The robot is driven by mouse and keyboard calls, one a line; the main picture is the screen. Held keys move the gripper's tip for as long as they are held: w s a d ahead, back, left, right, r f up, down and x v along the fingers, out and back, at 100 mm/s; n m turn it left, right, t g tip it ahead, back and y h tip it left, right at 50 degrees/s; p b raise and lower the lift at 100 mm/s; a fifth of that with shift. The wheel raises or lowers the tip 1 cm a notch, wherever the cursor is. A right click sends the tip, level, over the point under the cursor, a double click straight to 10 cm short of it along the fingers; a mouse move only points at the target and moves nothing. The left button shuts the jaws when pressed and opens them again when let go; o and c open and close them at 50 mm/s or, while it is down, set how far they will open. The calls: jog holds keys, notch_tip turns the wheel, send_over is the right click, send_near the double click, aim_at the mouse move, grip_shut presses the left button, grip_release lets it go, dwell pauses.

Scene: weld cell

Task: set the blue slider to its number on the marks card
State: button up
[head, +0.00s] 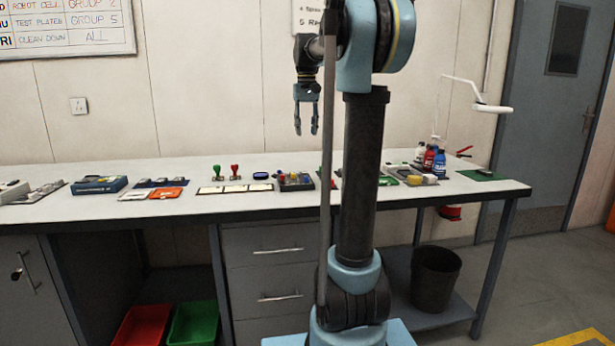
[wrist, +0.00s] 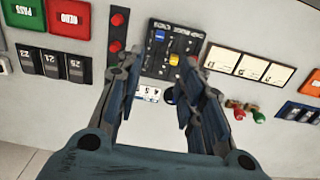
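A black slider box (wrist: 186,40) lies on the bench, seen between and beyond my fingertips in the wrist view. A blue slider (wrist: 160,36) shows on its left part, and a yellow knob (wrist: 174,60) sits near its lower edge. The box also shows in the head view (head: 295,182). A small white card with blue-edged numbers (wrist: 148,94) lies just below the box in the wrist view; I can partly read 4 and 5. My gripper (wrist: 162,78) is open and empty. In the head view my gripper (head: 306,131) hangs high above the bench, fingers down, touching nothing.
Three cream cards (wrist: 252,66) lie beside the box, with red and green stamps (wrist: 238,110) near them. A unit with two red buttons (wrist: 116,46) stands on the box's other side. A round blue pad (head: 261,175) and bottles (head: 439,164) also stand on the bench.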

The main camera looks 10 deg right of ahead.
aim_at(306, 179)
notch_tip(306, 179, down, 17)
jog(key=shift+f, duration=0.15)
dwell(0.6)
grip_shut()
